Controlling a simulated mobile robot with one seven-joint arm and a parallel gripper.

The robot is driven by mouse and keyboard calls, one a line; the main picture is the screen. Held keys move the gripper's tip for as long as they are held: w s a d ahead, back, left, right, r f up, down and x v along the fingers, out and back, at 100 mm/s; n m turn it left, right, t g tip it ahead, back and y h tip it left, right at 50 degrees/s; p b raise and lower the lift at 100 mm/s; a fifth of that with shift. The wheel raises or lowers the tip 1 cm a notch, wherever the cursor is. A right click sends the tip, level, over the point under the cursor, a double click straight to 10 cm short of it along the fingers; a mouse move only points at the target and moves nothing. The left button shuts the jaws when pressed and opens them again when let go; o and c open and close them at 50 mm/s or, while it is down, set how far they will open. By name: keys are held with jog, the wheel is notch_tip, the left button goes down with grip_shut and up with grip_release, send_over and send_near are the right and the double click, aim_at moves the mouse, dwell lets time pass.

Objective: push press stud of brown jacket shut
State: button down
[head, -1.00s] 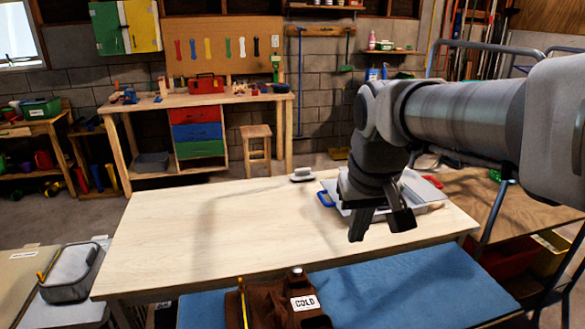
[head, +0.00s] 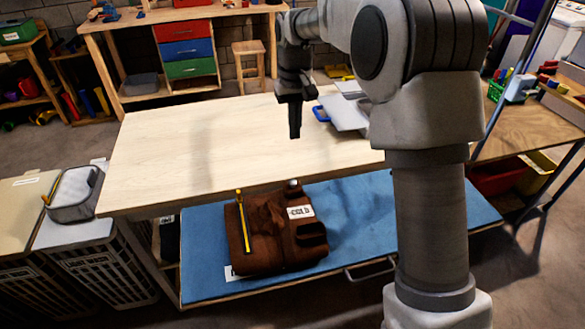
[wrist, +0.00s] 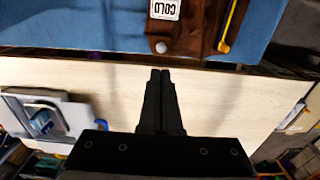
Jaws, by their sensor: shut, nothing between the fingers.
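The brown jacket (head: 262,262) lies folded on a blue surface (head: 350,230) in front of and below the pale wooden tabletop. It has a white "COLD" label (head: 300,212) and a yellow-and-black strip (head: 245,225). A round silver press stud (head: 293,183) shows at its far edge; in the wrist view the stud (wrist: 161,47) lies just beyond my fingertips. Whether it is snapped cannot be told. My gripper (head: 295,136) is shut and empty, pointing down over the tabletop, apart from the jacket. In the wrist view its fingertips (wrist: 160,73) are together.
The tabletop (head: 200,150) is mostly bare. A grey-white container with a blue handle (head: 345,110) stands at its right, behind my arm. A grey bin (head: 75,195) and dark crates (head: 95,270) are at the left. A metal handle (head: 370,268) sticks out at the front.

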aim_at(293, 181)
jog(key=shift+w+a+f, duration=0.2)
jog(key=shift+w+f, duration=0.15)
jog(key=shift+f, duration=0.15)
notch_tip(293, 181, down, 14)
jog(key=shift+r+b, duration=0.1)
jog(key=shift+b, duration=0.25)
dwell(0.4)
